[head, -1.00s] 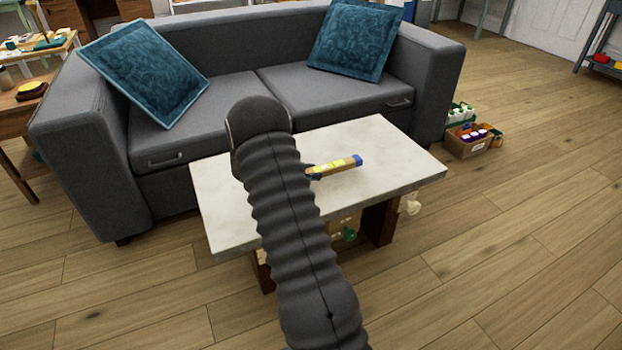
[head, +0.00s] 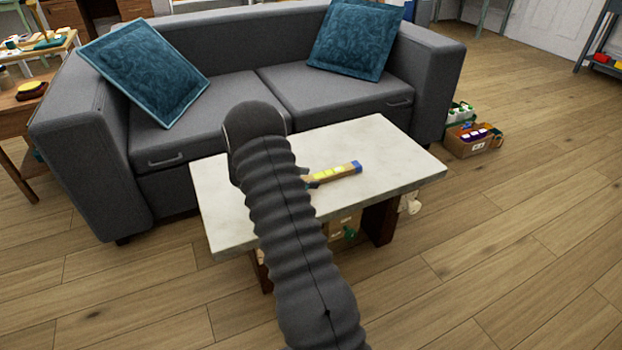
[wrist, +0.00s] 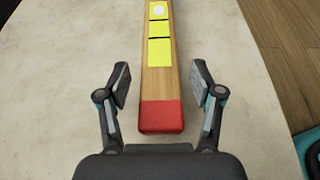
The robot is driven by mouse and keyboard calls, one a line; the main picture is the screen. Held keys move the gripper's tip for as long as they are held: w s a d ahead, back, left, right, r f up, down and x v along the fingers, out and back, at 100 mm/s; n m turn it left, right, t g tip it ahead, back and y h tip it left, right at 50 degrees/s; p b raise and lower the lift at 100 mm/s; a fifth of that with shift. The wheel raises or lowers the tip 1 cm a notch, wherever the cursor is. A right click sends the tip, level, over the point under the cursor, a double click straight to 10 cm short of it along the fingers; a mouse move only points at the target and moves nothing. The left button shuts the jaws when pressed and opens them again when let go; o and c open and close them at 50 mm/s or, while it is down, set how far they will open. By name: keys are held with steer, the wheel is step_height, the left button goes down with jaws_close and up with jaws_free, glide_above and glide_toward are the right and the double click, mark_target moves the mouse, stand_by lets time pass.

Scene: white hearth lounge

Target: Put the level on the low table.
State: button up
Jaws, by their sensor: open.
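The level (head: 338,173) is a wooden bar with yellow windows, a blue end in the head view and a red end in the wrist view. It lies on the pale top of the low table (head: 400,165). In the wrist view the level (wrist: 160,85) runs away from me, its red end between my open fingers. My gripper (wrist: 160,84) is open, with a gap on each side of the level and neither finger touching it. In the head view my arm hides most of my gripper and the level's near end.
A grey sofa (head: 190,100) with two teal cushions stands right behind the table. A box of bottles (head: 472,142) sits on the floor to the right. Boxes (head: 345,228) show under the table. The wooden floor at front right is clear.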

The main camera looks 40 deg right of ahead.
steer(key=v, duration=1)
steer(key=shift+b, duration=0.3)
steer(key=shift+a+r, duration=0.45)
steer(key=s+a+r+m+t+y, duration=0.1)
steer(key=s+a+r+m+y, duration=0.3)
steer(key=s+r, duration=0.35)
steer(key=s+a+r+m+t+y, duration=0.1)
steer(key=s+a+r+m+y, duration=0.1)
steer(key=s+a+r+m, duration=0.35)
steer(key=s+a+r+m+t+y, duration=0.2)
steer(key=s+a+r+t+y, duration=0.1)
steer(key=s+a, duration=0.5)
steer(key=s+a+r+m+t+y, duration=0.3)
steer(key=s+a, duration=0.5)
steer(key=s, duration=0.3)
steer(key=shift+s+r+m+t+y, duration=0.4)
steer(key=shift+r+y, duration=0.2)
steer(key=shift+r, duration=0.35)
